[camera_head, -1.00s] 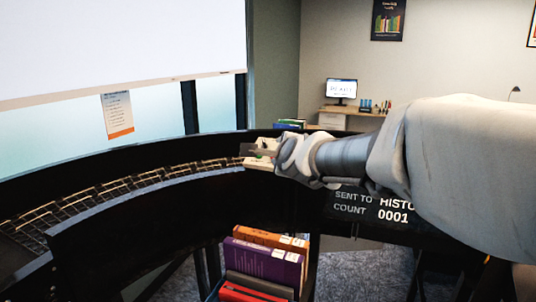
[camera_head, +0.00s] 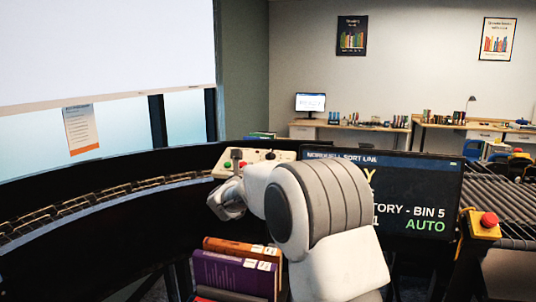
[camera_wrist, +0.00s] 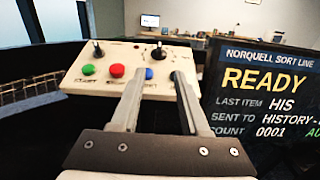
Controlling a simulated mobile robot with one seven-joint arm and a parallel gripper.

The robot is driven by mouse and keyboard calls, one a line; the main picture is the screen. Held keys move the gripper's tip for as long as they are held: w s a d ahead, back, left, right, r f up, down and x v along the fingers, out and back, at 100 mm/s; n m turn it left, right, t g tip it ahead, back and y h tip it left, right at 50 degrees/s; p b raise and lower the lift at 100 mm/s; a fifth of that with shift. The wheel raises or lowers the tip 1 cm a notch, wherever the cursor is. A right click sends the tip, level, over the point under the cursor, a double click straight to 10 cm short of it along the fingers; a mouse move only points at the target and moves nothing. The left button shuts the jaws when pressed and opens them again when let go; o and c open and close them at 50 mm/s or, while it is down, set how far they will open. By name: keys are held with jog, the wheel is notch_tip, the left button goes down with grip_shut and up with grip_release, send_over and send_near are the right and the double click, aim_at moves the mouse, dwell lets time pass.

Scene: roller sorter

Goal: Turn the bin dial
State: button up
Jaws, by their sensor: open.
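A cream control panel (camera_wrist: 118,62) lies ahead of my gripper in the wrist view. It has a left black dial (camera_wrist: 98,49) and a right black dial (camera_wrist: 159,51), with green, red and blue buttons in front. The labels are too blurred to tell which is the bin dial. My gripper (camera_wrist: 160,76) is open, with nothing between its fingers. Its fingers point at the panel's right part, near the blue button (camera_wrist: 149,73) and below the right dial. In the head view the panel (camera_head: 258,157) stands beyond my wrist, which hides part of its front.
A dark screen (camera_head: 385,200) reading READY and AUTO stands right of the panel. A yellow box with a red button (camera_head: 488,220) is farther right. The curved roller track (camera_head: 70,210) runs left. Books (camera_head: 235,272) stand below the panel.

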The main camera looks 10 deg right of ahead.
aim_at(270, 152)
jog(key=p+x, duration=0.4)
jog(key=x, duration=1)
jog(key=shift+p, duration=0.3)
grip_shut()
